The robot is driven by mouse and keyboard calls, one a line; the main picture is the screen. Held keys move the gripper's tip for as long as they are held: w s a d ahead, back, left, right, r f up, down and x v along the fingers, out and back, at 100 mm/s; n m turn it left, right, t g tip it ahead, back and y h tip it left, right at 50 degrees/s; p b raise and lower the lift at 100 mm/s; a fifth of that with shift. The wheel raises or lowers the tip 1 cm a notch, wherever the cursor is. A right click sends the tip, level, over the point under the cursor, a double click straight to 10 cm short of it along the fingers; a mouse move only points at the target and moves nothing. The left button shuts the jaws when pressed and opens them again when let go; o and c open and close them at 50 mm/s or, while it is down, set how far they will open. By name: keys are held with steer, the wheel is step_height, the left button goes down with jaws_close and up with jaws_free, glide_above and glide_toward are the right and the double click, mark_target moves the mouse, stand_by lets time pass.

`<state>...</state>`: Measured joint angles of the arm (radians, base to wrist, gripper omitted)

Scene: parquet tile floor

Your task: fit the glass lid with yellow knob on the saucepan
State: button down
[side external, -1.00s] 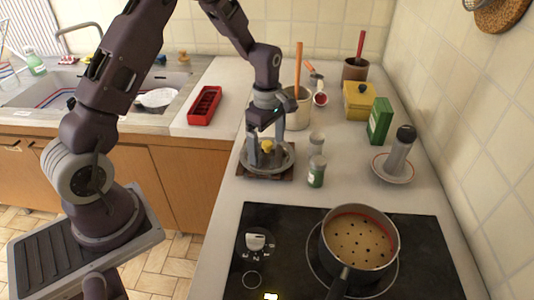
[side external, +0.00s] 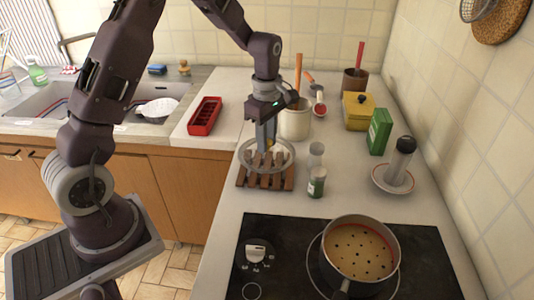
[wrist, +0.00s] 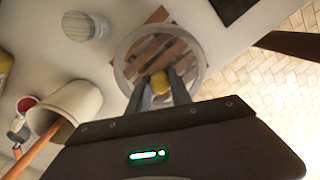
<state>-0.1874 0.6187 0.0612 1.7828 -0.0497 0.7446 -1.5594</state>
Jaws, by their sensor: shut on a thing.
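The glass lid (side external: 284,152) is a clear disc with a pale rim. My gripper (side external: 267,150) is shut on its yellow knob, which shows between the fingers in the wrist view (wrist: 159,84). The lid is held above a brown slatted wooden trivet (side external: 265,183), whose slats show through the glass. The saucepan (side external: 325,262) stands on the black hob at the front right. It is uncovered, with tan contents and dark specks, and its handle points toward the camera. The saucepan is not in the wrist view.
Two small shakers (side external: 316,182) stand right of the trivet. A cream crock (side external: 296,122) with utensils is behind. A green box (side external: 379,132), a yellow container (side external: 358,112) and a grey bottle on a saucer (side external: 381,184) line the right wall. A red tray (side external: 204,115) lies left.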

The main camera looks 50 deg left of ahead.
mark_target(270, 142)
steer(key=r, duration=0.2)
steer(key=d+r, duration=0.1)
steer(key=r, duration=0.2)
steer(key=shift+w, duration=0.2)
steer(key=s+d+r+m, duration=0.1)
steer(key=s+d+m, duration=0.1)
steer(key=d, duration=1.4)
steer(key=s+d+r+m, duration=0.1)
steer(key=s+d+m, duration=0.1)
steer(key=d, duration=1.4)
steer(key=shift+d+r+m, duration=0.2)
steer(key=shift+r+m, duration=0.15)
steer(key=shift+m, duration=0.15)
steer(key=shift+f, duration=2.7)
steer(key=shift+f, duration=0.35)
steer(key=shift+f, duration=0.35)
